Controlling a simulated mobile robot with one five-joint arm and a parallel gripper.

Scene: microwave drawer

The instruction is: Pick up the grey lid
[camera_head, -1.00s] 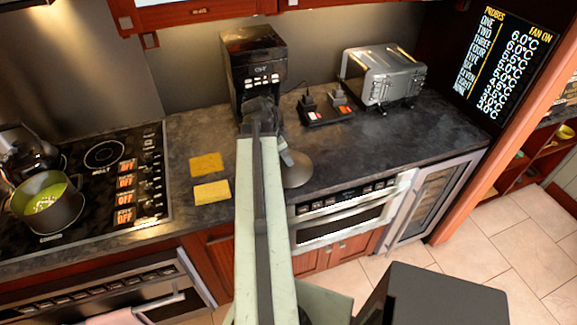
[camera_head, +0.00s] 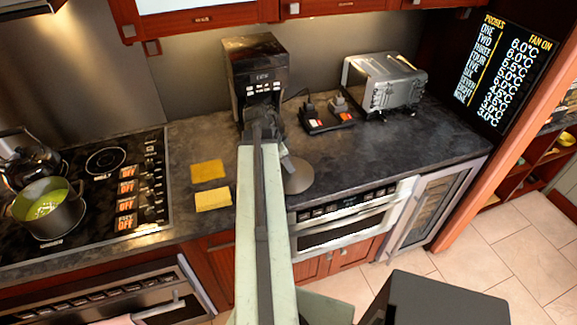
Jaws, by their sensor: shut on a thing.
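The grey lid (camera_head: 299,176) is a round disc near the counter's front edge, to the right of my arm. It looks tilted. My gripper (camera_head: 284,152) is at its upper left and is shut on it. My own arm hides part of the fingers, so the exact grip point is hard to see. I cannot tell how far the lid is above the counter.
A black coffee machine (camera_head: 255,70) stands behind my gripper. A green-filled pot (camera_head: 47,208) sits on the cooktop.

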